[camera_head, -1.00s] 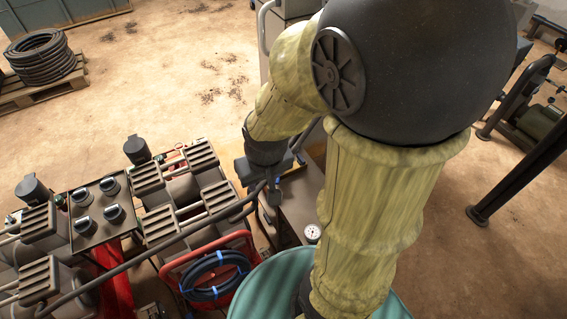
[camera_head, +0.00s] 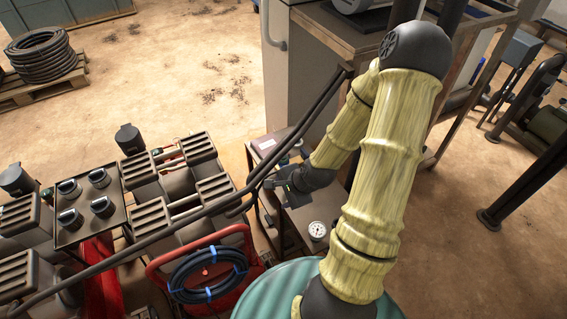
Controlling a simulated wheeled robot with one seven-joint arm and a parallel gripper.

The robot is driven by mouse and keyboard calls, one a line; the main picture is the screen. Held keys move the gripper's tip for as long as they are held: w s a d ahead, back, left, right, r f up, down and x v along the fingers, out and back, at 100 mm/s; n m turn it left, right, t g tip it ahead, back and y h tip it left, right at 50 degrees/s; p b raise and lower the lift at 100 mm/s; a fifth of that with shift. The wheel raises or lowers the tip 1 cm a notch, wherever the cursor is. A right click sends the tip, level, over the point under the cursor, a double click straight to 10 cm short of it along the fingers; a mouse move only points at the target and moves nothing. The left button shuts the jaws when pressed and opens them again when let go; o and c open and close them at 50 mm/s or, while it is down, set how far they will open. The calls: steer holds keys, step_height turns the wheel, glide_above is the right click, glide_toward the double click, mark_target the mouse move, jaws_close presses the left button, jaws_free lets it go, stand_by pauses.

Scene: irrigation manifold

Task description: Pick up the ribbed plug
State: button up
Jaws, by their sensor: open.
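I cannot make out the ribbed plug in the head view; it may be hidden or too small to tell. My gripper (camera_head: 276,184) is small and dark at the end of my yellow-sleeved arm. It is open, low over a small bench top (camera_head: 299,216) beside the machines. My wrist and dark hoses partly cover that spot, so I cannot tell what lies between or under the fingers.
A white-faced gauge (camera_head: 317,230) sits on the bench near my arm. A tall grey cabinet (camera_head: 309,75) rises behind. Open floor (camera_head: 190,60) lies at upper left.

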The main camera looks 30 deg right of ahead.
mark_target(285, 156)
steer(key=w+d+f+m+t+h+b, duration=0.2)
steer(key=w+d+m+t+b, duration=0.2)
steer(key=m, duration=1.4)
steer(key=d+t+b, duration=0.2)
steer(key=d+t, duration=0.2)
steer(key=d, duration=0.2)
steer(key=shift+w+d+f, duration=0.15)
steer(key=shift+d+f, duration=0.05)
steer(key=shift+f, duration=0.2)
steer(key=x, duration=0.5)
steer(key=b+x, duration=0.1)
steer(key=x, duration=0.5)
steer(key=shift+w+d, duration=0.2)
steer(key=shift+w, duration=0.15)
steer(key=shift+w+f, duration=0.1)
steer(key=shift+w, duration=0.2)
